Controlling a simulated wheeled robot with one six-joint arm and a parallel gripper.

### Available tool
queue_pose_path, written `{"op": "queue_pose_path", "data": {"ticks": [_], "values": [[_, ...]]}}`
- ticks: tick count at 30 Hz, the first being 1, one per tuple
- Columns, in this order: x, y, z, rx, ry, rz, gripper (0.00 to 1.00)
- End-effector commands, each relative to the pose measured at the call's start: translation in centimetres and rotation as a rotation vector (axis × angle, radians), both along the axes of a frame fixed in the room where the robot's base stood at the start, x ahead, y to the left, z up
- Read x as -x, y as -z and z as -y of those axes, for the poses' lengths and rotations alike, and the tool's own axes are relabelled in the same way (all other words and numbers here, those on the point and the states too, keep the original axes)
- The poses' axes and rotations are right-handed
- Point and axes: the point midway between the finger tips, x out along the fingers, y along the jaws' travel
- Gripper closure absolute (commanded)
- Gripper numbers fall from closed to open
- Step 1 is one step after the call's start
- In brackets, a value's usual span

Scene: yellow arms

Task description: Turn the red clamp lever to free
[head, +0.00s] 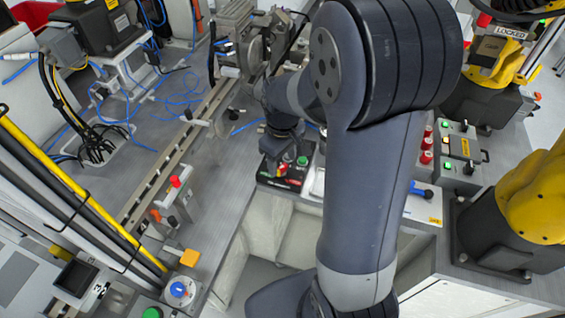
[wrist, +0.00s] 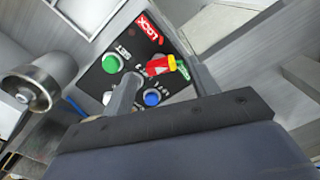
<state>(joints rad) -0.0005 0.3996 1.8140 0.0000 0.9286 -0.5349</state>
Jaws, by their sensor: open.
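The clamp lever (wrist: 158,67), red with a yellow part, sits on a black control panel (wrist: 98,84) in the wrist view. A red LOCK label (wrist: 148,27) is at the panel's upper edge. A green label (wrist: 183,72) beside the lever is partly hidden. My gripper (wrist: 165,73) is open, one finger on each side of the lever in the picture. I see no clear contact with it. The panel shows in the head view (head: 267,179) below my wrist, which hides much of it and my fingers.
A green button (wrist: 111,64) and a blue button (wrist: 152,98) sit near the lever. A metal cylinder (wrist: 35,85) stands left of the panel.

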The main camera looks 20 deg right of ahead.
Motion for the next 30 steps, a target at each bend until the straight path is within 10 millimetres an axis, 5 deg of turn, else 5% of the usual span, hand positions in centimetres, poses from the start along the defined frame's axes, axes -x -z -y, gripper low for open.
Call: {"op": "queue_pose_path", "data": {"ticks": [6,16,30], "values": [[0.0,2.1,0.0,0.0,0.0,-0.001,0.44],[0.0,2.4,0.0,-0.001,0.0,0.001,0.44],[0.0,2.3,0.0,-0.001,0.0,0.001,0.83]]}}
